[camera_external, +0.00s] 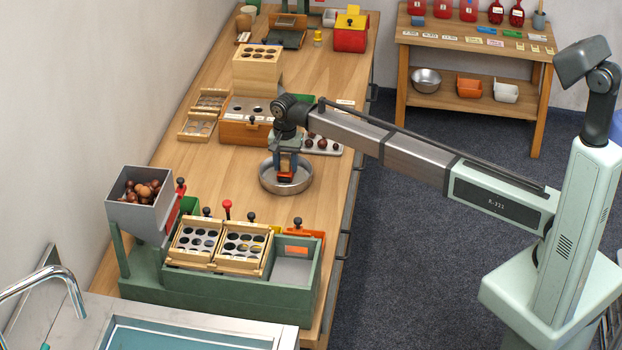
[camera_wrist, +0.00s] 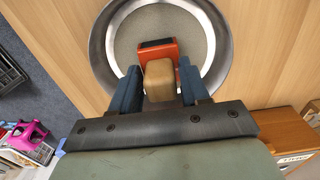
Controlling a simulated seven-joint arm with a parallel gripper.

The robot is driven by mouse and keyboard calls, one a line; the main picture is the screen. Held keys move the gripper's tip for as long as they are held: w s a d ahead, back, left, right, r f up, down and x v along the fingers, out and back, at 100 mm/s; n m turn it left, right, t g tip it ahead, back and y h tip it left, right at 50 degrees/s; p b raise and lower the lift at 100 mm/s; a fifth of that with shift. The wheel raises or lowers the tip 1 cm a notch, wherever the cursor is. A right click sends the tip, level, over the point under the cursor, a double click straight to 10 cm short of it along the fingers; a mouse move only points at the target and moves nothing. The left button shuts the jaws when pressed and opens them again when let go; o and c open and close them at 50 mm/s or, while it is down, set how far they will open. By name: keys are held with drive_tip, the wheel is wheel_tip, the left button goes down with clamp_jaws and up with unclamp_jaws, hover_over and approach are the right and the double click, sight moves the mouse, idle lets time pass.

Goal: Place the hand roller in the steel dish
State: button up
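The hand roller has a tan wooden handle (camera_wrist: 160,80) and an orange frame (camera_wrist: 157,51) with a dark end. My gripper (camera_wrist: 160,88) has its two blue fingers on either side of the handle, close against it, and seems shut on it. The steel dish (camera_wrist: 223,50) is a round metal bowl with a grey floor, directly beneath. In the external view, my gripper (camera_external: 286,168) points down into the dish (camera_external: 264,184), with the orange part of the roller (camera_external: 285,177) inside the rim. Whether the roller touches the dish floor is hard to tell.
A wooden box with a holed top (camera_external: 240,131) and a white tray with chestnuts (camera_external: 322,146) stand behind the dish. A green machine (camera_external: 240,290) with a chestnut hopper (camera_external: 143,207) stands in front. Bare tabletop lies left of the dish.

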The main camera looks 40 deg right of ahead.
wheel_tip(320, 180, up, 13)
idle(0.5)
drive_tip(key=shift+f, duration=0.1)
drive_tip(key=s+d+f+n+t+y, duration=0.1)
drive_tip(key=s+d+f+n, duration=0.1)
drive_tip(key=s+d+f, duration=0.7)
drive_tip(key=s+d+f+n+t+y, duration=0.1)
drive_tip(key=s+d+f+n, duration=0.35)
drive_tip(key=d+f, duration=0.75)
drive_tip(key=s+d+f+g, duration=0.2)
drive_tip(key=s+f, duration=0.7)
drive_tip(key=s, duration=0.2)
drive_tip(key=s+d+f+g, duration=0.2)
drive_tip(key=s+d+f, duration=0.1)
drive_tip(key=s+f, duration=0.7)
drive_tip(key=s+d+f+n+g+h, duration=0.1)
drive_tip(key=s+f, duration=0.3)
drive_tip(key=s, duration=1.1)
drive_tip(key=s+d+f+n+g+h, duration=0.1)
drive_tip(key=s+f+g, duration=0.2)
drive_tip(key=s, duration=1.2)
drive_tip(key=shift+d+f+g, duration=0.15)
drive_tip(key=shift+f+g, duration=0.15)
drive_tip(key=shift+f, duration=0.35)
drive_tip(key=shift+s, duration=0.1)
